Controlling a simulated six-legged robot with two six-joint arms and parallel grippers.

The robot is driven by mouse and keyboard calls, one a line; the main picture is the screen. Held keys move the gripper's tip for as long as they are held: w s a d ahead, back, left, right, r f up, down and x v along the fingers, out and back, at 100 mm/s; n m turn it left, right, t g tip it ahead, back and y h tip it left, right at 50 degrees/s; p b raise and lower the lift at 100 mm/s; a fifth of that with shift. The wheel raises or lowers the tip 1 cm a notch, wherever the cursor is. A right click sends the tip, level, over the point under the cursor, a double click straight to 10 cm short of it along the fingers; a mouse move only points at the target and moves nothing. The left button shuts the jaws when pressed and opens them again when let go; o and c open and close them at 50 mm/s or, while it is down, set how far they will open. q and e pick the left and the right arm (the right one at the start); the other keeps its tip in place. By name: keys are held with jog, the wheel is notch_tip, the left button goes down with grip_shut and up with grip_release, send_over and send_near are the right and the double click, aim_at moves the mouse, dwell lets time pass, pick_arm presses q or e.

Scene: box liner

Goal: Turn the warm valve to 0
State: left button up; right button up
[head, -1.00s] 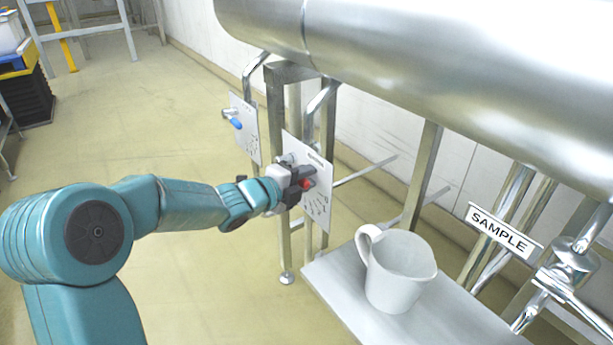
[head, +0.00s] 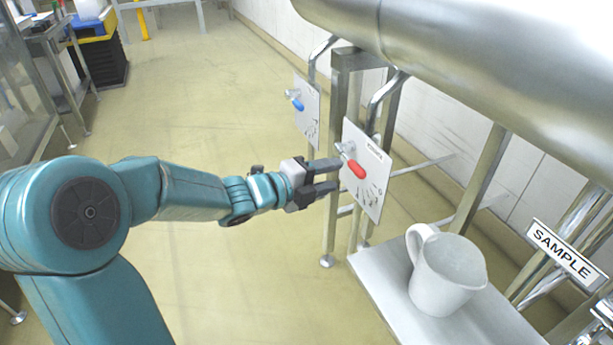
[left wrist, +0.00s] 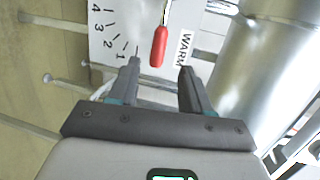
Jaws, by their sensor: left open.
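The warm valve's red handle (head: 355,167) slants down and right from its metal pivot on a white panel (head: 374,190). In the left wrist view the red handle (left wrist: 158,46) lies between the printed 1 and the word WARM. The marks 1 to 4 run away to its left; I cannot make out a 0. My left gripper (head: 338,174) is open and empty, just left of the handle and apart from it. In the wrist view its fingers (left wrist: 160,80) stand on either side of the handle's line, with the handle's end just beyond the tips.
A blue-handled valve (head: 296,102) is on another panel farther back. A large steel pipe (head: 470,70) runs above. A white jug (head: 445,280) stands on a shelf (head: 375,275) at the lower right, near a SAMPLE sign (head: 565,250).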

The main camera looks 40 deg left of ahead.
pick_arm(q)
jog(key=v, duration=0.5)
jog(key=shift+s+a+r+p, duration=0.1)
jog(key=shift+s+p, duration=0.3)
